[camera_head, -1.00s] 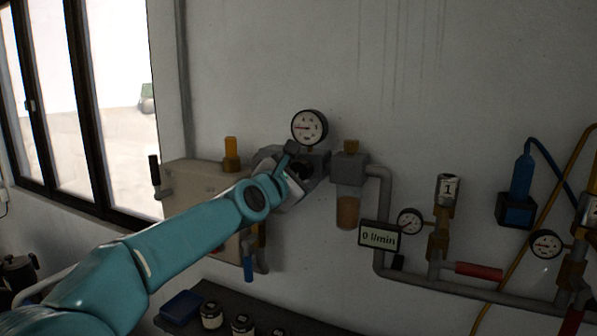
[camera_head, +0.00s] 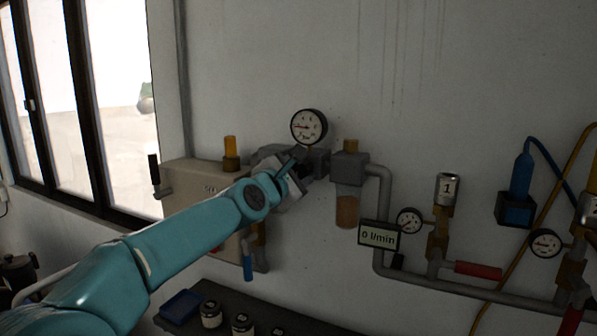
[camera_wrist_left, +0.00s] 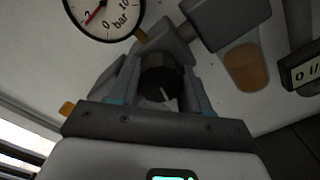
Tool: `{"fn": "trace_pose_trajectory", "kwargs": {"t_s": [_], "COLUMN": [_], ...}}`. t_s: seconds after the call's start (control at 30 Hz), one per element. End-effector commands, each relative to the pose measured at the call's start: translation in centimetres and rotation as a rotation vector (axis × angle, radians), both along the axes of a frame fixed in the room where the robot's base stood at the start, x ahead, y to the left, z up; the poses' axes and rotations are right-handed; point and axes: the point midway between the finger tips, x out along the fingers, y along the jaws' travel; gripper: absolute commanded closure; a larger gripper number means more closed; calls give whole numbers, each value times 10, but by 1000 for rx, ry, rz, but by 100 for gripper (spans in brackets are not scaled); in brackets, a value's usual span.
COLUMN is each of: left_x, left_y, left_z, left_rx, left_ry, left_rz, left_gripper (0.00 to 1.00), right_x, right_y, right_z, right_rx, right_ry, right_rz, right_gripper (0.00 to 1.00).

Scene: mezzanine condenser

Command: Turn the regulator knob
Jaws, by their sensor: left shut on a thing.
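The regulator knob (camera_wrist_left: 167,82) is a dark round knob with a pale mark, seen in the left wrist view between the two fingers of my left gripper (camera_wrist_left: 160,92). The gripper is shut on it. In the head view my left gripper (camera_head: 292,178) reaches the regulator body (camera_head: 315,162) under the round gauge, and its wrist hides the knob. The pressure gauge (camera_head: 309,127) sits above the regulator; it also shows in the left wrist view (camera_wrist_left: 103,12), with its red needle near the low end. My right gripper is not in view.
A filter bowl (camera_head: 347,208) hangs right of the regulator, with a "0 l/min" display (camera_head: 379,235) below. A grey box (camera_head: 185,185) is mounted at left. Pipes with small gauges (camera_head: 409,221) run right. A shelf (camera_head: 262,323) with jars lies below.

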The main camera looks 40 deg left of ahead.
Motion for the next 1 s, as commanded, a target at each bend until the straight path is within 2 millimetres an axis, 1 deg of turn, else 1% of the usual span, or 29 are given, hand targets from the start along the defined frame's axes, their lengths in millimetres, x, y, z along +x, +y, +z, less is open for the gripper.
{"fn": "trace_pose_trajectory", "kwargs": {"t_s": [1.0], "left_x": [0], "left_y": [0], "left_z": [1], "left_rx": [912], "left_ry": [291], "left_rz": [1], "left_gripper": [84], "right_x": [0], "right_y": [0], "right_z": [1], "right_rx": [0], "right_ry": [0], "right_rz": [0], "right_gripper": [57]}}
